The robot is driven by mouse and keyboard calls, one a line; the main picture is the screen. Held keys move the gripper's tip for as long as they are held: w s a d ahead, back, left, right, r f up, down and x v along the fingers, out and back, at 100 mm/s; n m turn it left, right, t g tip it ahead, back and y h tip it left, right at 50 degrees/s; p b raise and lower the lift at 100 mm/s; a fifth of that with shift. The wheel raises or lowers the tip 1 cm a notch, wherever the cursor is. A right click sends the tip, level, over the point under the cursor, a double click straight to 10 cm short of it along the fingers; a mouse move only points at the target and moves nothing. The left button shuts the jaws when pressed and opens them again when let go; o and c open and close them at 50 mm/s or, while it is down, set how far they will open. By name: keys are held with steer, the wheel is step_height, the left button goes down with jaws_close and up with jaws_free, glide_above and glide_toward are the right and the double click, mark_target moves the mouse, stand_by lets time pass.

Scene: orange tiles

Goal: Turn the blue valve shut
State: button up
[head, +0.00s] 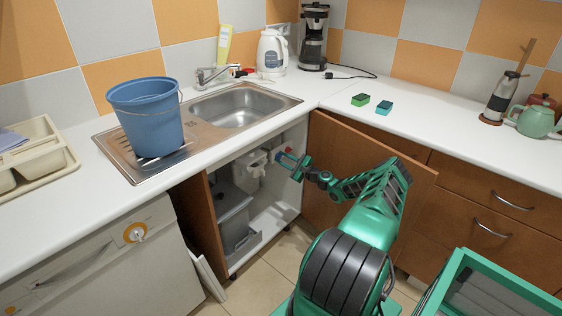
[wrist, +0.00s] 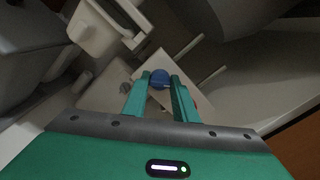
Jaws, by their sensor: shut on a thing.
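The blue valve (wrist: 159,79) shows as a small round blue knob in the wrist view, between the tips of my gripper's two green fingers. My gripper (wrist: 160,76) is shut on it, with a finger on each side. In the head view my gripper (head: 291,162) reaches into the open cabinet under the sink, near its right wall. There the valve is too small and covered to make out clearly, and its turn angle cannot be told.
An open brown cabinet door (head: 355,172) stands right of the opening, close to my arm. A grey bin (head: 234,215) and white plumbing (head: 252,168) are inside the cabinet. A blue bucket (head: 148,120) stands on the drainboard. A small red part (head: 289,150) shows by my gripper.

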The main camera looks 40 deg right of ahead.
steer(key=n, duration=1)
steer(key=shift+a+f, duration=0.15)
steer(key=shift+f, duration=0.15)
steer(key=shift+s, duration=0.1)
steer(key=o, duration=1)
steer(key=shift+f, duration=0.1)
steer(key=shift+o, duration=0.2)
steer(key=s, duration=0.7)
steer(key=shift+s+d, duration=0.15)
steer(key=shift+d, duration=0.15)
